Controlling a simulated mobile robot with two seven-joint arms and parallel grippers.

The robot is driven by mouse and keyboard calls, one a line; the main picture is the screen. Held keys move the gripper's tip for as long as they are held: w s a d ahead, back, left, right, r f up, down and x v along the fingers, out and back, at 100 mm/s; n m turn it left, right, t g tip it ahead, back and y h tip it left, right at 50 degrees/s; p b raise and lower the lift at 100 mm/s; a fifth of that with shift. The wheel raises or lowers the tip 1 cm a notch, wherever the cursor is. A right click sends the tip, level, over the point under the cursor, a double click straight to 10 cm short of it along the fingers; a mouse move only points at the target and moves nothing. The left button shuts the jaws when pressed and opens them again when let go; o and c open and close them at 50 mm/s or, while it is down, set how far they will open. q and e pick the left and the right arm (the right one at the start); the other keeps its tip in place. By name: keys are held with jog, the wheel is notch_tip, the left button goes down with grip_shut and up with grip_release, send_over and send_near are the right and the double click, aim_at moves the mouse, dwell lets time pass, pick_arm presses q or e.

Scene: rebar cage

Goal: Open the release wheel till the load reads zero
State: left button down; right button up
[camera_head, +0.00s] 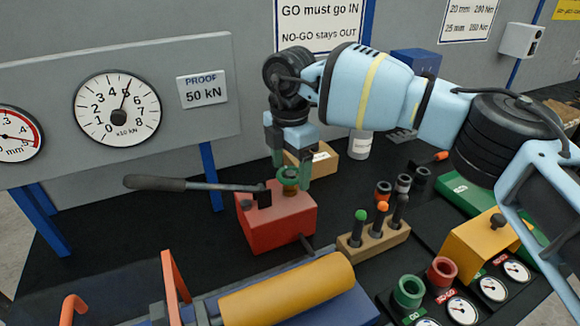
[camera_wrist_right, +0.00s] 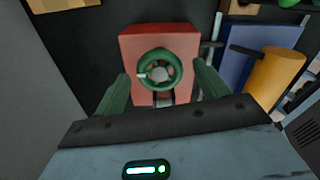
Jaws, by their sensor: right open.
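The green release wheel (camera_head: 289,176) sits on top of the red pump block (camera_head: 283,222), and a dark lever handle (camera_head: 185,184) reaches left from the block. My right gripper (camera_head: 291,168) points down over the wheel, its green fingers apart on either side of it. In the right wrist view the wheel (camera_wrist_right: 159,68) lies between and slightly beyond the fingertips (camera_wrist_right: 161,85), with a visible gap to each. The load dial (camera_head: 117,108), marked x10 kN, has its needle near 5. My left gripper is not in view.
A yellow cylinder (camera_head: 287,291) lies in front of the block. A wooden holder (camera_head: 373,240) with several gauges stands to the right. A small box (camera_head: 322,157) and a white jar (camera_head: 359,145) stand behind. A "PROOF 50 kN" sign (camera_head: 202,88) hangs beside the dial.

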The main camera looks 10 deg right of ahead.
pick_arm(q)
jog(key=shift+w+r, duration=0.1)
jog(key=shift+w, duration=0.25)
pick_arm(e)
jog(key=shift+f, duration=0.25)
jog(key=c, duration=0.7)
jog(key=shift+c, duration=1.3)
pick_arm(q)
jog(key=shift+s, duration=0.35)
pick_arm(e)
jog(key=shift+r, duration=0.1)
